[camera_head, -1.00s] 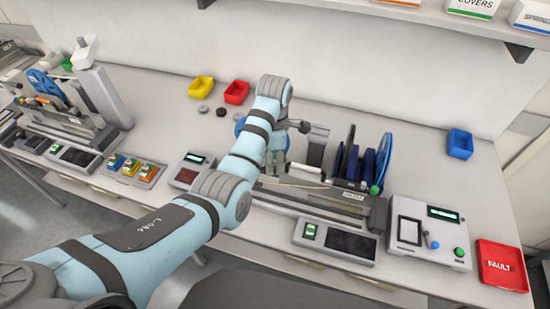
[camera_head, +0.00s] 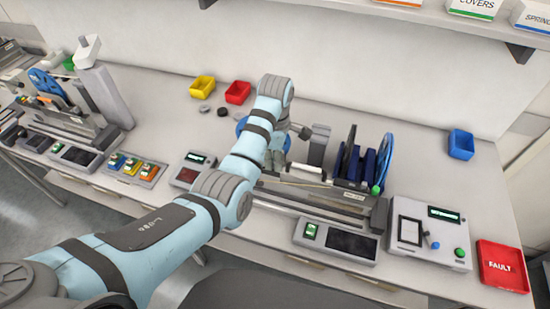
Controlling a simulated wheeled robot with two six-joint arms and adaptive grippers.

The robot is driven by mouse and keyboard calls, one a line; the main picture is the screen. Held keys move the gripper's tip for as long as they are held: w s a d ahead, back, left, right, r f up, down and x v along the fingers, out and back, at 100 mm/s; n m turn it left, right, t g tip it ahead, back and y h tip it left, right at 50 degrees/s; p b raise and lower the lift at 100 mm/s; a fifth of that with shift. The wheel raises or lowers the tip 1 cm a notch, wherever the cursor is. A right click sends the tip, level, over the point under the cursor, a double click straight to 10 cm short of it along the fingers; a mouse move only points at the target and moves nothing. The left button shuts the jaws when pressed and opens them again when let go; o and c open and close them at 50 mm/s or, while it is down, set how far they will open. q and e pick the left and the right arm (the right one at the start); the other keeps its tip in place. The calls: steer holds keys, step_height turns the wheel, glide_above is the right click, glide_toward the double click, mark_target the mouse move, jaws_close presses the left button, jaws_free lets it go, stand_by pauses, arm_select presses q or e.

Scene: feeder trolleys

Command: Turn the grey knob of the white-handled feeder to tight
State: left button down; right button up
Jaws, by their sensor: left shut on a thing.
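My left arm reaches across to the feeder at the middle right, and its wrist bends down over the feeder's left part. My left gripper (camera_head: 276,160) is low behind my forearm and mostly hidden. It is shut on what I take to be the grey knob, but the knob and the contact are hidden. The feeder (camera_head: 345,199) has a long grey body, dark blue upright parts and a blue reel (camera_head: 385,160). A pale upright block (camera_head: 318,148) with a dark-ended part stands right of the gripper. I cannot make out a white handle for certain. My right gripper is not in view.
A display unit (camera_head: 336,241) lies in front of the feeder. A control box (camera_head: 405,258) and a red FAULT tray (camera_head: 503,268) are to the right. Yellow (camera_head: 202,87), red (camera_head: 237,92) and blue (camera_head: 461,145) bins stand behind. Another feeder is at far left.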

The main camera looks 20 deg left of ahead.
arm_select(q)
steer(key=shift+m, duration=1.2)
steer(key=c, duration=1.5)
jaws_free()
